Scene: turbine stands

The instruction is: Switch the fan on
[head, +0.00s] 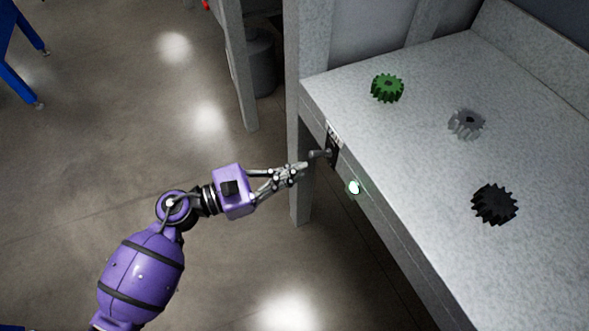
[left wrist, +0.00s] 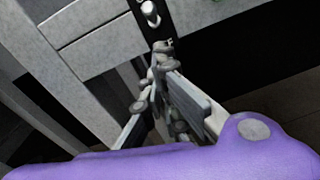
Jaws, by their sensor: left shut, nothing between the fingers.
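A switch (head: 332,147) with a dark plate and a short grey lever is on the front side of the grey table, near its left corner. The lever sticks out toward my left gripper. My left gripper (head: 303,168) is shut and empty, with its fingertips just short of the lever. I cannot tell whether they touch it. In the left wrist view the switch (left wrist: 149,12) is at the top edge, just beyond the closed fingertips (left wrist: 163,47). No fan is visible. My right gripper is not in view.
A small lamp (head: 354,187) glows whitish green on the table front, right of the switch. A green gear (head: 387,88), a grey gear (head: 466,124) and a black gear (head: 495,204) lie on the tabletop (head: 400,140). The floor (head: 110,130) at left is open.

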